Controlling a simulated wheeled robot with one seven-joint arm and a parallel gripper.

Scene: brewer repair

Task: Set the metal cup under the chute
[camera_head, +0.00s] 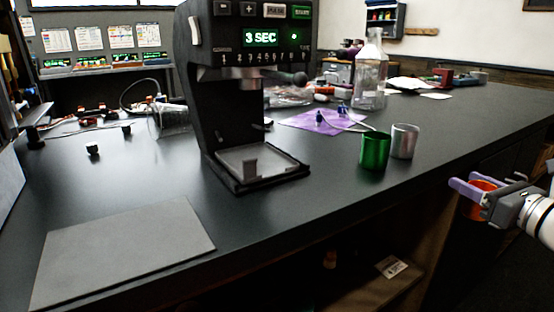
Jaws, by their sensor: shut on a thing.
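The brewer (187,100) stands on the dark counter, its display reading "3 SEC". Its chute (250,83) points down over a grey drip tray (285,166). No cup stands on this tray. A silver metal cup (405,141) stands upright on the counter to the right, just beside a shiny green cup (374,151). My gripper (482,188) is at the far right, beyond the counter's front edge. It is shut on an orange-red cup (473,209), partly hidden by the purple fingers.
A flat grey mat (125,250) lies at the front left. A clear bottle (369,75) and a purple cloth (318,120) with small parts are behind the cups. The counter between the brewer and the cups is clear. An open shelf lies below the counter.

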